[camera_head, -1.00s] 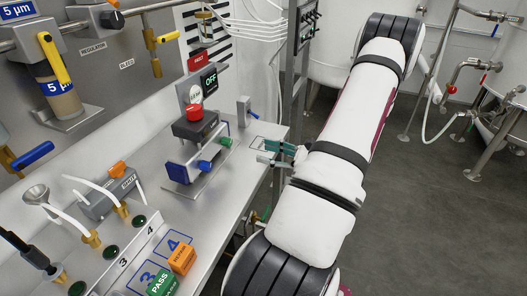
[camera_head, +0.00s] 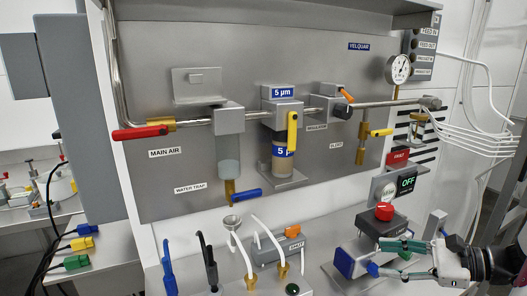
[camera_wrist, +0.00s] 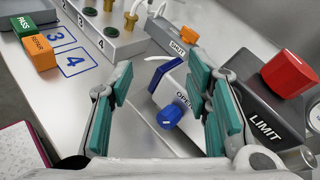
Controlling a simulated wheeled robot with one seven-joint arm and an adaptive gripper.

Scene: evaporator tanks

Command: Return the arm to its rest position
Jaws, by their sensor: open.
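My gripper (camera_head: 408,258) is at the lower right of the head view, with its green-padded fingers pointing left over the bench by the device with the red button (camera_head: 384,212). In the wrist view my gripper (camera_wrist: 163,108) has its fingers wide apart and nothing held between them. A blue knob (camera_wrist: 169,116) marked OPEN shows in the gap between the fingers; I cannot tell its distance from them. The red button (camera_wrist: 289,73) on the LIMIT block is right of the fingers. Most of my arm is outside the head view.
The panel (camera_head: 190,80) carries a red MAIN AIR handle (camera_head: 140,132), a yellow lever (camera_head: 292,134) and a gauge (camera_head: 398,69). Fittings with white tubes stand on the bench. Green PASS and orange blocks (camera_wrist: 40,52) lie at the wrist view's upper left.

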